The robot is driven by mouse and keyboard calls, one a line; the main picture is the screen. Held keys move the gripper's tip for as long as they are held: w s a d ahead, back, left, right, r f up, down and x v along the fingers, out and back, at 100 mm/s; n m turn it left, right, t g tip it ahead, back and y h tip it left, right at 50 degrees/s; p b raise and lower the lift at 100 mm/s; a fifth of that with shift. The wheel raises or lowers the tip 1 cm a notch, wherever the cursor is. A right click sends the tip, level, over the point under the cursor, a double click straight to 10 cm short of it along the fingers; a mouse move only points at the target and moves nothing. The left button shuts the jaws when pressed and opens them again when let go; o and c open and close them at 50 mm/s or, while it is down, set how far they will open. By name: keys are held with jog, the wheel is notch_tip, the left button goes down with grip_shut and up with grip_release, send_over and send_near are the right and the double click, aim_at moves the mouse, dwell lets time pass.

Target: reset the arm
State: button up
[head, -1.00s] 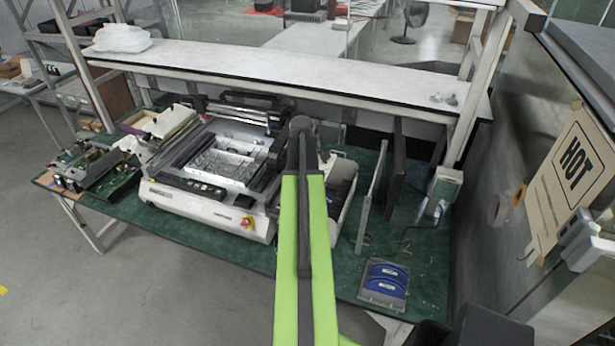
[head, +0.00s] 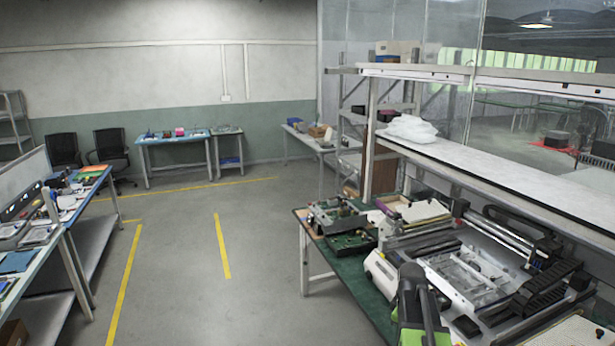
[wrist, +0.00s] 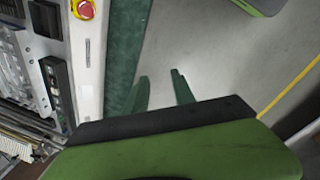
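My gripper (wrist: 160,78) shows in the wrist view as two dark green fingers standing apart. Nothing is between them but a view of grey floor. It is over the edge of the green-topped workbench (wrist: 124,35), beside the white machine (wrist: 88,60) with its red button (wrist: 84,9). In the head view, my green and dark grey arm stands at the lower right, in front of the machine (head: 385,276). The gripper fingers cannot be made out there.
Circuit boards (head: 345,232) lie on the bench's left end. A white shelf (head: 500,176) with a plastic bag (head: 411,128) runs above the machine. Another workbench (head: 60,225) stands at far left. The floor (head: 180,255) between has yellow lines and is clear.

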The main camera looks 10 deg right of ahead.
jog(key=a+f+b, duration=0.3)
jog(key=a+f, duration=0.1)
jog(key=a, duration=0.6)
jog(key=a+f+b, duration=0.2)
jog(key=a+f, duration=0.2)
jog(key=a, duration=0.6)
jog(key=s+a+m+g+y+b, duration=0.1)
jog(key=s+a+m, duration=0.5)
jog(key=a+m, duration=0.1)
jog(key=shift+a+f+m, duration=0.15)
jog(key=shift+f+m, duration=0.2)
jog(key=shift+m, duration=0.05)
